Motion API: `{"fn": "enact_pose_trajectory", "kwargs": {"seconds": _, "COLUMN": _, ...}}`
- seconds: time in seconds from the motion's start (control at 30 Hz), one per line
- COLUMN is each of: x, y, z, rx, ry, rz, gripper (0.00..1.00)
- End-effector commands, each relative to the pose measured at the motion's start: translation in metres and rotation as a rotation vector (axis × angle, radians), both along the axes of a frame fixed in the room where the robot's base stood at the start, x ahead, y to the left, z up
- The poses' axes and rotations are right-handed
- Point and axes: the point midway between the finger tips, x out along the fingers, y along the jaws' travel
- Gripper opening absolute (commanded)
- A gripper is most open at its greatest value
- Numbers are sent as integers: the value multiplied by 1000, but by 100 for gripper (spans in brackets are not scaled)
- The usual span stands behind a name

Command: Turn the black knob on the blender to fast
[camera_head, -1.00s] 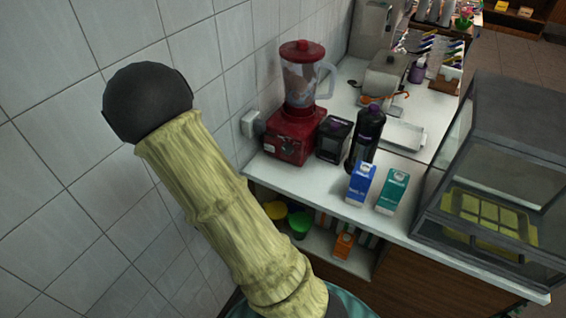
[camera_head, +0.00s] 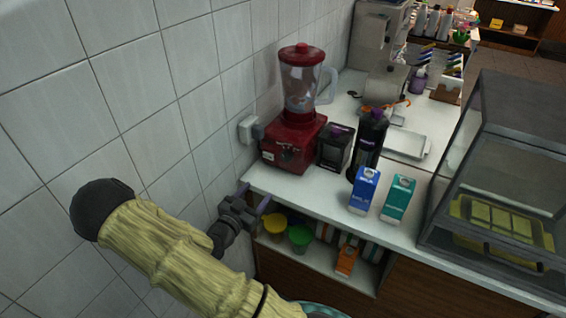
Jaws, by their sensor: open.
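The red blender (camera_head: 293,143) stands on the white counter at its left end, near the tiled wall, with a clear jug and red lid on top. A small dark knob (camera_head: 285,155) shows on the front of its base; its setting is too small to read. My gripper (camera_head: 256,197) is open and empty, with its two fingers apart. It is in front of the counter's left corner, below and to the left of the blender in the picture, and apart from it.
A black box (camera_head: 334,146) and a dark bottle (camera_head: 369,143) stand right of the blender. A blue carton (camera_head: 364,190) and a teal carton (camera_head: 397,199) are near the counter (camera_head: 317,184) edge. A glass case (camera_head: 500,170) is at right. A shelf below holds tubs and cartons.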

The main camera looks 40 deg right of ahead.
Motion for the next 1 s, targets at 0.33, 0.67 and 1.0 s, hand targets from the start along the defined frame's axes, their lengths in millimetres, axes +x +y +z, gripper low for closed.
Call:
{"fn": "enact_pose_trajectory", "kwargs": {"seconds": 0.33, "x": 17, "y": -40, "z": 2, "rx": 0, "ry": 1, "rz": 0, "gripper": 59}}
{"fn": "enact_pose_trajectory", "kwargs": {"seconds": 0.67, "x": 39, "y": -95, "z": 2, "rx": 0, "ry": 0, "rz": -1, "gripper": 59}}
{"fn": "enact_pose_trajectory", "kwargs": {"seconds": 1.0, "x": 60, "y": -148, "z": 1, "rx": 1, "ry": 0, "rz": -2, "gripper": 59}}
